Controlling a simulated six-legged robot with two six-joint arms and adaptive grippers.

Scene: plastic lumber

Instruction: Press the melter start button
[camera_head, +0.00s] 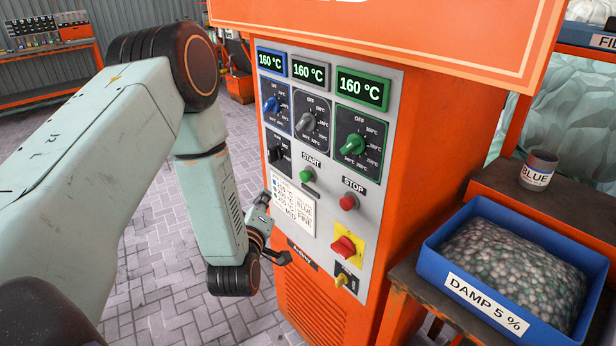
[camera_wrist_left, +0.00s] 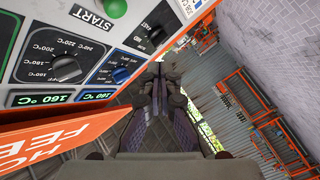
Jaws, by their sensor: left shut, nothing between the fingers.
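The melter is an orange machine (camera_head: 450,120) with a grey control panel. The green start button (camera_head: 306,175) sits below the START label, and it also shows at the top edge of the left wrist view (camera_wrist_left: 115,8). The red stop button (camera_head: 348,202) is lower and to its right. My left gripper (camera_head: 264,198) is shut and empty, beside the panel's left edge, left of and below the start button. In the left wrist view its closed fingers (camera_wrist_left: 159,85) point past the panel, apart from the button. My right gripper is not in view.
Three displays read 160 °C above blue, grey and green dials (camera_head: 354,144). A black knob (camera_head: 278,154), a red rotary switch (camera_head: 343,246) and a paper sheet (camera_head: 293,205) are on the panel. A blue bin (camera_head: 455,262) labelled DAMP 5 % stands right. Paved floor is clear at left.

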